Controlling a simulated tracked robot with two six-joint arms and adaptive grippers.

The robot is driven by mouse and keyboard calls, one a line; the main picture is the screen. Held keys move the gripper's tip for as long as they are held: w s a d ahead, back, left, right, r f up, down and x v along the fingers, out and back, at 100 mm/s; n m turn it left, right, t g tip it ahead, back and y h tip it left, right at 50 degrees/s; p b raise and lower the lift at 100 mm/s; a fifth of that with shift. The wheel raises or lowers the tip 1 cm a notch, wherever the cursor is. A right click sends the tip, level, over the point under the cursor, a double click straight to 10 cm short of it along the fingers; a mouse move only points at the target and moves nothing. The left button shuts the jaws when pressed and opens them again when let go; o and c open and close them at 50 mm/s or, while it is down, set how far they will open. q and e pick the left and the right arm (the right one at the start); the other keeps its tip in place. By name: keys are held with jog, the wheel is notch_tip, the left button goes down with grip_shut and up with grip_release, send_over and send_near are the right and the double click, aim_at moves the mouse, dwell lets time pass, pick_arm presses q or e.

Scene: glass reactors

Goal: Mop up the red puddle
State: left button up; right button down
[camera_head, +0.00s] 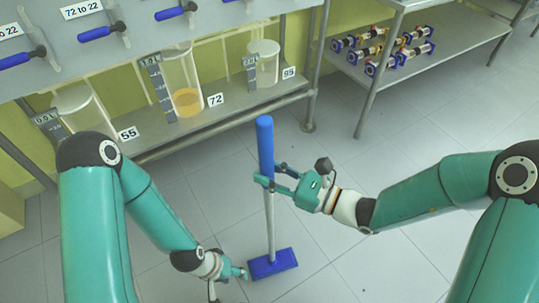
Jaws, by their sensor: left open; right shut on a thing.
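A mop with a blue grip (265,140), a pale shaft and a flat blue head (272,264) stands nearly upright above the tiled floor. I cannot tell whether its head touches the tiles. My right gripper (269,178) is shut on the mop's handle, around the lower end of the blue grip. My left gripper (229,283) is open, low down just left of the mop head; I cannot tell whether it touches the mop. No red puddle shows in this view.
A metal rack (215,124) along the wall holds glass vessels labelled 55, 72 and 95; the middle one holds orange liquid. A metal table (460,62) at the upper right bears several blue-ended devices (372,47). The floor (400,262) right of the mop is clear.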

aim_at(273, 164)
jog(key=shift+r+p, duration=1.25)
jog(key=shift+r, duration=0.75)
